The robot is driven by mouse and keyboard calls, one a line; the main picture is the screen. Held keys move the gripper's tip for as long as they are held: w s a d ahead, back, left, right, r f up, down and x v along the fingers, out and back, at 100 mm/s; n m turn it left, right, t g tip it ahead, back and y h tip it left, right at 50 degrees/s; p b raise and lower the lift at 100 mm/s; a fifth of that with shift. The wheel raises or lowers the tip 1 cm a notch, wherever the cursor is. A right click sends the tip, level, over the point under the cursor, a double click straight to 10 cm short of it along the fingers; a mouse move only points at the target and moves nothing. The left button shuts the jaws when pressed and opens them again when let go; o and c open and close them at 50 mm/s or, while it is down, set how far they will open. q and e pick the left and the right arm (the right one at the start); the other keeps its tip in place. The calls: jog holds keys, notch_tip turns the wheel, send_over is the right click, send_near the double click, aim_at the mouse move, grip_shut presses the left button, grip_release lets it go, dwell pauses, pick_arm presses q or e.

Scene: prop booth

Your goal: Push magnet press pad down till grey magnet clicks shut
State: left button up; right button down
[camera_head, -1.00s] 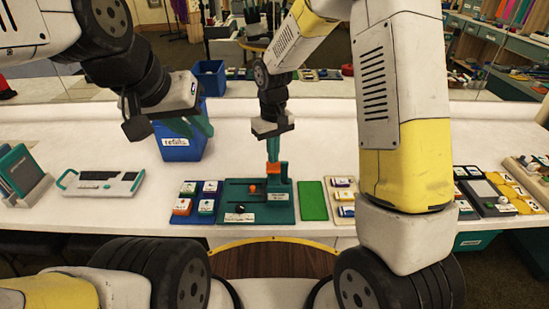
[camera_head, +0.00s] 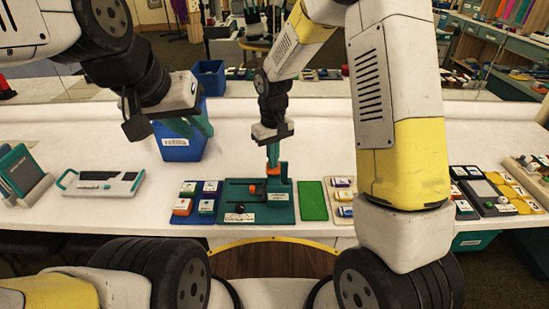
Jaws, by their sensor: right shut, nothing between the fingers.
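A dark green fixture (camera_head: 230,218) stands on the white table in front of me, with a raised block at its right side. An orange pad (camera_head: 273,169) sits on top of that block, partly hidden by my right gripper. My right gripper (camera_head: 273,158) is shut and empty, pointing straight down with its tips at the orange pad; contact looks likely but is hard to confirm. A small orange knob (camera_head: 252,188) and a dark round piece (camera_head: 240,208) show on the fixture. I cannot clearly pick out the grey magnet. My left gripper (camera_head: 195,128) hangs open in front of the blue bin.
A blue bin (camera_head: 178,151) stands behind left. A blue tray of small blocks (camera_head: 187,217) lies left of the fixture, a green mat (camera_head: 313,200) and a beige tray (camera_head: 335,186) right. A white-green device (camera_head: 102,183) lies farther left.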

jog(key=shift+f, duration=0.6)
jog(key=shift+r, duration=3.8)
jog(key=shift+d+r, duration=0.15)
jog(key=shift+r, duration=0.1)
jog(key=s+d+r+m+t+y, duration=0.1)
jog(key=s+d+r, duration=0.3)
jog(key=r, duration=0.2)
jog(key=s+d+r+m+t, duration=0.2)
jog(key=s+d+r, duration=0.2)
jog(key=d+r, duration=0.15)
jog(key=s+d+r+m+t+y, duration=0.1)
jog(key=s+d+r+m+t, duration=0.1)
jog(key=s, duration=0.9)
notch_tip(320, 180, up, 3)
jog(key=shift+s+d+t, duration=0.35)
jog(key=shift+d+t, duration=0.25)
jog(key=shift+d, duration=0.6)
